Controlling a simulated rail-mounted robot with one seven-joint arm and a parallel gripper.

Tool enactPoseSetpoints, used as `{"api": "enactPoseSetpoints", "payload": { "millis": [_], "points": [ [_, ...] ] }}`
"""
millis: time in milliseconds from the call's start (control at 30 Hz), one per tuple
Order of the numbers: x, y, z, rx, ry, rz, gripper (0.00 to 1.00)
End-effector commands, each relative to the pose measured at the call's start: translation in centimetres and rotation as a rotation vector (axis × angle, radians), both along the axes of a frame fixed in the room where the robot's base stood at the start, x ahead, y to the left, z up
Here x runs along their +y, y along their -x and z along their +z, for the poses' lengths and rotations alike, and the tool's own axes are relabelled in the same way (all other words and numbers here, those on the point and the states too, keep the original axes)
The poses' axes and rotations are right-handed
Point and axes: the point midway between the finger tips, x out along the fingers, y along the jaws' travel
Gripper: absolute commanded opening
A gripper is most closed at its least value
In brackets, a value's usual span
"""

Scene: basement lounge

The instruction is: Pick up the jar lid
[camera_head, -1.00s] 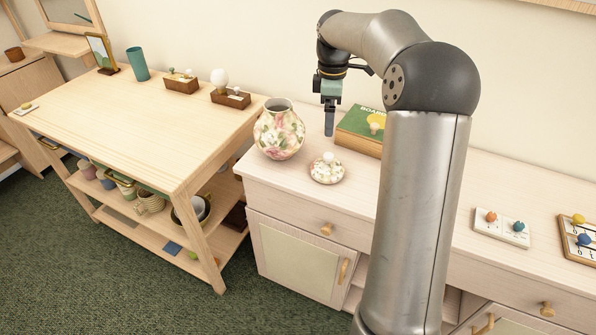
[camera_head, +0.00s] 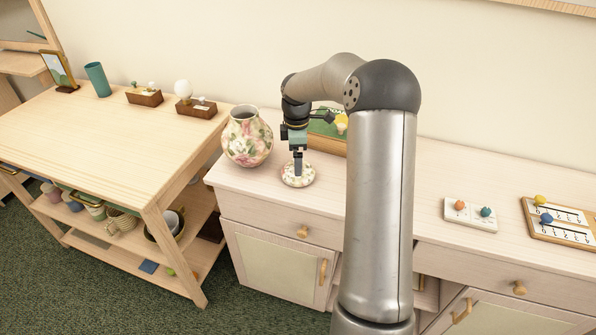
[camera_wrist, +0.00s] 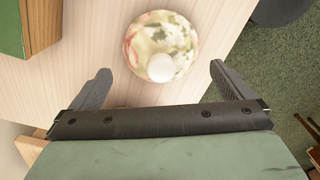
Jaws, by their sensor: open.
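The jar lid (camera_head: 297,181) is a round, floral-patterned disc with a pale round knob. It lies on the light wooden cabinet top, to the right of the open floral jar (camera_head: 247,138). My gripper (camera_head: 298,170) points down just over the lid and hides its knob in the head view. In the wrist view the whole lid (camera_wrist: 161,46) and its knob show ahead of the two fingers. My gripper (camera_wrist: 163,85) is open, its fingers spread wide to either side with nothing between them.
A green boxed game (camera_head: 325,130) lies behind my gripper; its edge also shows in the wrist view (camera_wrist: 12,28). A low wooden table (camera_head: 110,130) stands to the left. A small board with coloured balls (camera_head: 470,214) lies to the right on the cabinet.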

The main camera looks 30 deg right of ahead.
Motion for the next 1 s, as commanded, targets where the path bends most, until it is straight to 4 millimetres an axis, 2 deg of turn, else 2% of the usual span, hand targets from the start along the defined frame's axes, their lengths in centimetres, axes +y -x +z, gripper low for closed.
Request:
{"api": "enactPoseSetpoints", "payload": {
  "millis": [267,567,700,733,1000],
  "points": [
    [-0.2,0.3,-3.9,0.002,-0.002,0.000,1.00],
    [-0.3,0.3,-4.3,0.000,0.000,0.000,1.00],
    [-0.3,0.3,-4.3,0.000,0.000,0.000,0.61],
    [-0.3,0.3,-4.3,0.000,0.000,0.000,0.55],
    [-0.3,0.3,-4.3,0.000,0.000,0.000,0.54]
  ]
}}
